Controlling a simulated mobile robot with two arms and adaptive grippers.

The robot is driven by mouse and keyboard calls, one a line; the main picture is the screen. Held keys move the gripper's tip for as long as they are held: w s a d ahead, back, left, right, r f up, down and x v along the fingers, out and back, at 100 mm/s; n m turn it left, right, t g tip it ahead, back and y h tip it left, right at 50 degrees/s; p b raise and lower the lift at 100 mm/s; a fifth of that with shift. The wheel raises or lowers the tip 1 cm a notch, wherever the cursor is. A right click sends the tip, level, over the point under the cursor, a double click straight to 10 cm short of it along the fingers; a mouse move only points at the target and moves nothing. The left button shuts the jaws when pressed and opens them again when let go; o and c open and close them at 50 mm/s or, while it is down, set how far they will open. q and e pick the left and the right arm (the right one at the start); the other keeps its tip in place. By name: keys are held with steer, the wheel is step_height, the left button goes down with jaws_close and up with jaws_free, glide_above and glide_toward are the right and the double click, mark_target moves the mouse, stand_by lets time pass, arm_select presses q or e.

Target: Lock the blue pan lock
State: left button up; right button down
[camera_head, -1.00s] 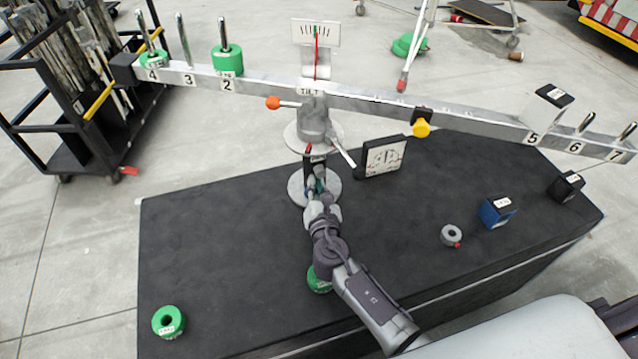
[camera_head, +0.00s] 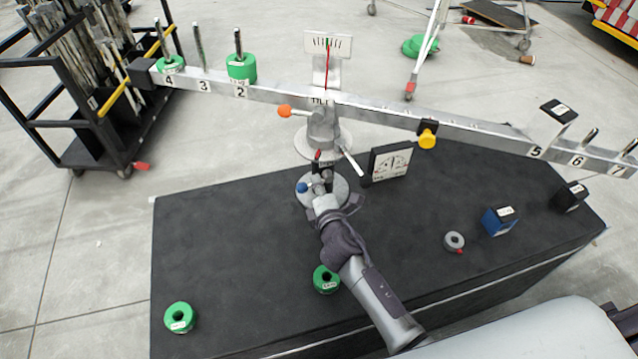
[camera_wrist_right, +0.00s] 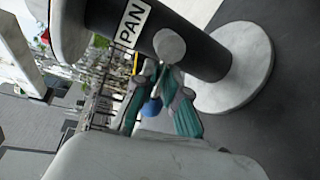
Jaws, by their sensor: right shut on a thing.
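The blue pan lock shows as a blue knob (camera_head: 302,187) at the lower left of the balance's black post, just above the round grey base (camera_head: 340,190). In the right wrist view the blue knob (camera_wrist_right: 152,107) sits between the teal fingertips, below a grey round hub on the black post (camera_wrist_right: 205,58) labelled PAN. My right gripper (camera_head: 318,192) reaches the post from the front; in the wrist view its fingers (camera_wrist_right: 160,100) are shut on the pan lock's lever by the knob. The exact contact is partly hidden. My left gripper is not in view.
The long balance beam (camera_head: 380,115) tilts down to the right above the post. An orange-tipped lever (camera_head: 284,111) sticks out left. A green weight (camera_head: 326,279) stands beside my right arm, another (camera_head: 180,317) at front left. A blue block (camera_head: 499,221) stands at right.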

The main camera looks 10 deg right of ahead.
steer(key=shift+r+m+y+p, duration=0.3)
steer(key=shift+m+y+p, duration=0.1)
steer(key=shift+m, duration=0.6)
steer(key=c, duration=1.2)
jaws_free()
steer(key=s+r, duration=0.2)
steer(key=s, duration=0.9)
steer(key=shift+s+d+r, duration=0.2)
steer(key=shift+s+d, duration=0.05)
steer(key=shift+s, duration=0.15)
